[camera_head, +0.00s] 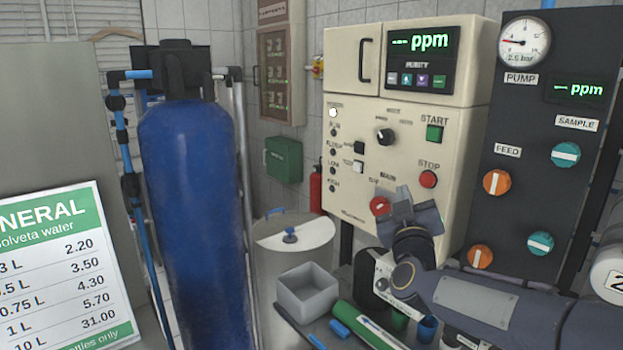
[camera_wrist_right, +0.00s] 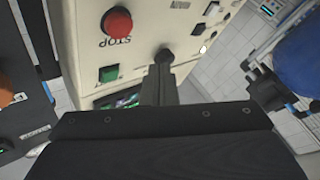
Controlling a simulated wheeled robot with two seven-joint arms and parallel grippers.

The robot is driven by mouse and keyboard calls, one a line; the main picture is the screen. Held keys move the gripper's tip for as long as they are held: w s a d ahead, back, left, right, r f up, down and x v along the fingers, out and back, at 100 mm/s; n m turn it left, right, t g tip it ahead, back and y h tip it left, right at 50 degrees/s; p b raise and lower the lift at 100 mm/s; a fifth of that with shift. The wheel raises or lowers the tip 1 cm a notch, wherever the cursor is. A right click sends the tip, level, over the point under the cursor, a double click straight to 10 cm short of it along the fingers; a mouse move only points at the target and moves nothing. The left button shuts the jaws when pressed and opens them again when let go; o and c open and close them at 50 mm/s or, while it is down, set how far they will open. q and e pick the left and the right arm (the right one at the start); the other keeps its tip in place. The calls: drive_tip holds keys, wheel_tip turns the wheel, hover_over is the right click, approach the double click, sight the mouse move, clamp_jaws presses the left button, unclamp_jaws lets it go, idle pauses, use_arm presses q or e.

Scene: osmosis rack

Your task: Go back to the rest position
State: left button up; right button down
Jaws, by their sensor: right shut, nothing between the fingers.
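My right gripper (camera_head: 405,205) is in front of the lower part of the cream control cabinet (camera_head: 463,150) in the head view, its fingers pointing up. The fingers are shut and hold nothing. They overlap the edge of the red main switch (camera_head: 380,205) in the picture; I cannot tell whether they touch the cabinet. In the right wrist view, the shut fingers (camera_wrist_right: 166,88) stand before the cabinet face, with the red stop button (camera_wrist_right: 117,22) and green start button (camera_wrist_right: 108,73) to their left. My left gripper is not in view.
A dark panel (camera_head: 540,105) with a gauge and valve knobs stands right of the cabinet. A blue tank (camera_head: 195,190) and a price sign (camera_head: 70,270) are at left. A grey bin (camera_head: 307,300) and a green tube (camera_head: 362,325) lie low, near my right arm.

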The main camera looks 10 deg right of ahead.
drive_tip(key=s+a+f+m+g+y, duration=0.1)
drive_tip(key=s+a+f+g+y, duration=0.1)
drive_tip(key=s+f+g, duration=0.3)
drive_tip(key=s+a+f+m+g+y, duration=0.1)
drive_tip(key=s+f+g+y, duration=0.3)
drive_tip(key=s+f, duration=0.7)
drive_tip(key=s+a+f+m+g+y, duration=0.2)
drive_tip(key=s+f, duration=0.7)
drive_tip(key=s, duration=1)
drive_tip(key=a+g+y, duration=0.1)
drive_tip(key=a+g, duration=0.1)
drive_tip(key=g, duration=0.1)
drive_tip(key=shift+g, duration=0.4)
